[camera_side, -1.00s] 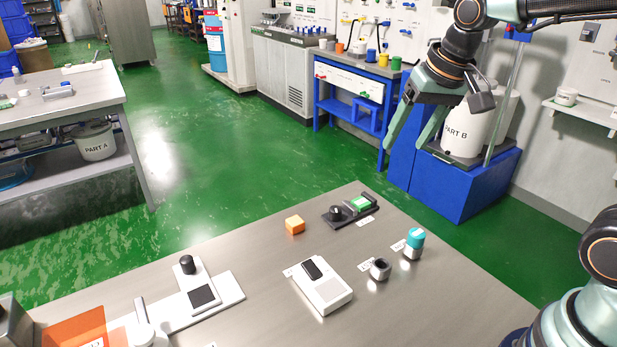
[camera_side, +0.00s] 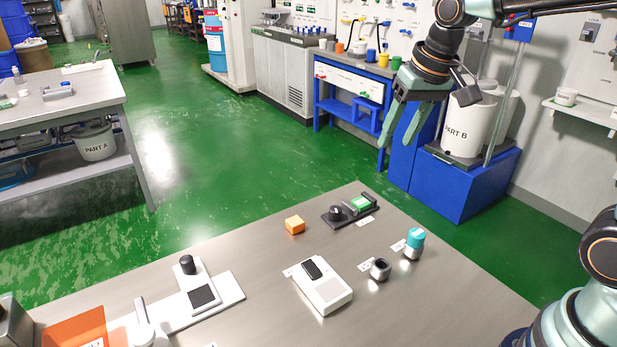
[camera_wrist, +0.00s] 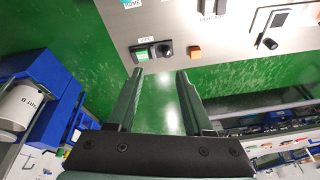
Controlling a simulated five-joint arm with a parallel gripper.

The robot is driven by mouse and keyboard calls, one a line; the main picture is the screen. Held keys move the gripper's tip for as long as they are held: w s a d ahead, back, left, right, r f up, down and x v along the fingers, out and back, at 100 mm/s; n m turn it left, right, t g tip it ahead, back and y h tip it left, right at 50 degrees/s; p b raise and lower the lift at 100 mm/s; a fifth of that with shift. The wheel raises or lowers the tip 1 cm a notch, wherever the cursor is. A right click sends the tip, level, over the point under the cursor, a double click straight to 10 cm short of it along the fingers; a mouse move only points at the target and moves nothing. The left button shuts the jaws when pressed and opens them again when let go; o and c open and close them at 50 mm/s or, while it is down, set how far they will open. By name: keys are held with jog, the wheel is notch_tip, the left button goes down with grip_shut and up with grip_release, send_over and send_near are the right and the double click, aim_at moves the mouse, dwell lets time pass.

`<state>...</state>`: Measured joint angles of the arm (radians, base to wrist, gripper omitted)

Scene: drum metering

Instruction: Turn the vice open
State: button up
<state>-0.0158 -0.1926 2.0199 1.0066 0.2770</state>
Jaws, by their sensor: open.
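The vice (camera_side: 340,216) is a small dark fixture at the far edge of the steel table, with a round black knob (camera_side: 336,212) and a green block (camera_side: 360,203) in it. It also shows in the wrist view (camera_wrist: 154,50), beyond my fingertips. I cannot tell how tightly its jaws sit against the block. My gripper (camera_side: 396,142) is open and empty, held high above and apart from the vice. Its two fingers point down in the side view and frame bare green floor in the wrist view (camera_wrist: 160,75).
An orange cube (camera_side: 295,225) sits left of the vice. A white device (camera_side: 325,293), a metal cup (camera_side: 380,270) and a teal-topped container (camera_side: 414,243) stand nearer on the table. A blue stand (camera_side: 465,185) with a white Part B drum (camera_side: 468,125) is behind my gripper.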

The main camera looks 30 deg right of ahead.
jog(key=w+f+g, duration=0.2)
jog(key=w+f, duration=0.3)
jog(key=w, duration=0.3)
jog(key=g, duration=0.2)
send_near(336, 209)
jog(key=shift+n, duration=0.4)
notch_tip(336, 209, down, 10)
jog(key=shift+s+r, duration=0.15)
jog(key=shift+r, duration=0.05)
